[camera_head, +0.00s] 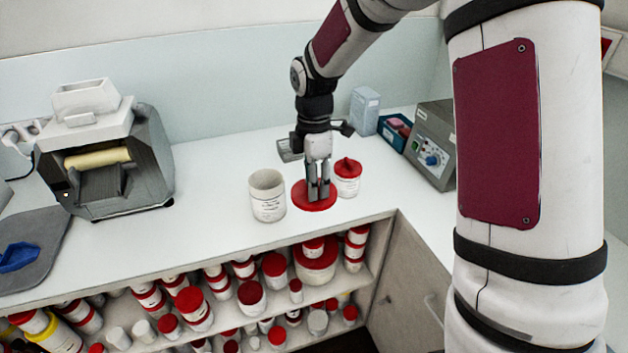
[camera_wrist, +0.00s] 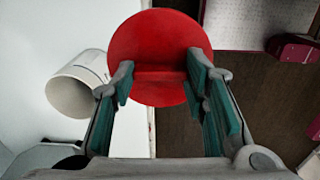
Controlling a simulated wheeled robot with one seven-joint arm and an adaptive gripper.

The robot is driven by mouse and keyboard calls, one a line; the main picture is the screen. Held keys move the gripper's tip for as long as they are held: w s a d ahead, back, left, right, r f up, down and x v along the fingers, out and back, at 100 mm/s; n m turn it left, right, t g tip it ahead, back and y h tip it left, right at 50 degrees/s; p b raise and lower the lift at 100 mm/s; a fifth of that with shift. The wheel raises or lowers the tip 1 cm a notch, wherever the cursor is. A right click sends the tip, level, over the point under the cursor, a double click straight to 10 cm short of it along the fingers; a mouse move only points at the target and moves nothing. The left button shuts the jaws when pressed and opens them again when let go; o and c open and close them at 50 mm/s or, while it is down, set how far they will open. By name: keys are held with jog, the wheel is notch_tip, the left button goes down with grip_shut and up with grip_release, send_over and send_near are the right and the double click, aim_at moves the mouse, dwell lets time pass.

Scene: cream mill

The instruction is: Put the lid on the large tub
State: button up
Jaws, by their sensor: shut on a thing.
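The large tub (camera_head: 268,199) is white with a printed label and stands open on the counter, left of my gripper. It also shows at the left in the wrist view (camera_wrist: 76,86), with its open mouth visible. My gripper (camera_head: 319,192) points down and is shut on the red lid (camera_head: 302,199), a round disc. In the wrist view the lid (camera_wrist: 150,35) sits between my fingers (camera_wrist: 160,88), gripped at a raised ridge across its middle. The lid is to the right of the tub and apart from it. Its exact height above the counter is hard to tell.
A smaller white tub with a red lid (camera_head: 348,180) stands close right of my gripper. The grey mill (camera_head: 108,160) is at the left. A control box (camera_head: 431,143), a small bin (camera_head: 395,132) and a pale carton (camera_head: 364,110) stand at the back right. Shelves below hold several red-lidded tubs.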

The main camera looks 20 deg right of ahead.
jog(key=shift+s, duration=0.2)
jog(key=shift+w+f+m, duration=0.2)
jog(key=shift+w+m, duration=0.05)
jog(key=shift+m, duration=0.05)
jog(key=shift+w+f+m+b, duration=0.1)
jog(key=shift+w+f+m, duration=0.3)
jog(key=shift+m, duration=0.35)
jog(key=shift+w+f+m+b, duration=0.1)
jog(key=shift+w+f+m, duration=0.05)
jog(key=shift+f+m, duration=0.45)
jog(key=shift+w+f+m+b, duration=0.1)
jog(key=shift+w+f+m, duration=0.25)
jog(key=shift+m, duration=0.5)
jog(key=w+f+m+b, duration=0.1)
jog(key=w+f+m, duration=0.3)
jog(key=f+m, duration=0.6)
notch_tip(320, 180, up, 11)
jog(key=m+p, duration=0.3)
jog(key=p, duration=0.5)
jog(key=shift+r, duration=0.15)
